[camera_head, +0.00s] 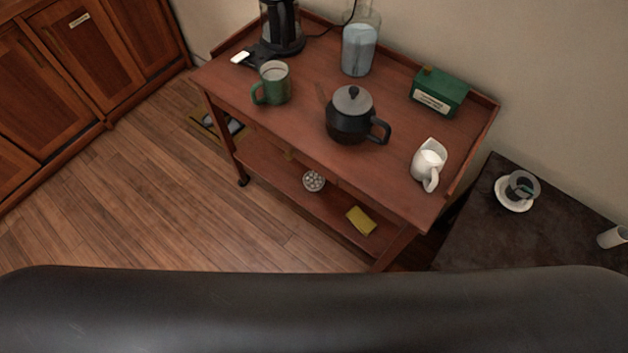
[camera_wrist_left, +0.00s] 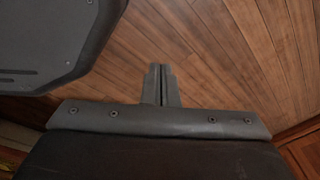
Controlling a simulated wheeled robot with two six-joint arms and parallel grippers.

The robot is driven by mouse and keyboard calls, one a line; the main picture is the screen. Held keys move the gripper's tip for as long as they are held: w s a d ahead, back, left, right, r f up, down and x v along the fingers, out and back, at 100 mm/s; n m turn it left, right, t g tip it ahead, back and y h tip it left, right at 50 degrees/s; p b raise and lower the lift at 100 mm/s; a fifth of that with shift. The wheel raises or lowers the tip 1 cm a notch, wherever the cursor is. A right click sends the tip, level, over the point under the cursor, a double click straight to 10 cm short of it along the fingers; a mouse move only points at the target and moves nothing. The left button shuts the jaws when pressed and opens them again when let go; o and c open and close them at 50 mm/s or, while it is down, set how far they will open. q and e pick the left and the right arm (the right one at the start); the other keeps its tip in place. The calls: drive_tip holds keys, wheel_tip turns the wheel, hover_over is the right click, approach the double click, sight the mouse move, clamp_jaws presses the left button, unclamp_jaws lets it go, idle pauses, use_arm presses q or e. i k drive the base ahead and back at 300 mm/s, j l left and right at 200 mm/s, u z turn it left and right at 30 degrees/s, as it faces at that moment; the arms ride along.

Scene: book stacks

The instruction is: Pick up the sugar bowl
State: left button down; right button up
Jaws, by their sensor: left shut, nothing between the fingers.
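My left gripper (camera_wrist_left: 160,72) shows in the left wrist view, shut and empty above the wooden floor. The bowl is not in that view. Neither gripper shows in the head view, so I cannot tell their distance from the bowl.
The trolley top (camera_head: 300,130) bears a green mug (camera_head: 273,84), dark teapot (camera_head: 350,122), white jug (camera_head: 428,160), glass jar (camera_head: 359,50), green box (camera_head: 439,91) and kettle (camera_head: 281,25). A yellow packet (camera_head: 361,221) lies right of the bowl. Floor (camera_head: 200,210) before the trolley is clear.

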sight(313, 183)
drive_tip(key=j+z, duration=0.1)
drive_tip(key=z, duration=1.3)
drive_tip(key=k+j+z, duration=0.1)
drive_tip(key=k+j, duration=0.15)
drive_tip(key=k+j+z, duration=0.1)
drive_tip(key=k, duration=0.4)
drive_tip(key=k+j+z, duration=0.1)
drive_tip(key=k+j, duration=0.2)
drive_tip(key=k+l, duration=0.05)
drive_tip(key=k, duration=0.05)
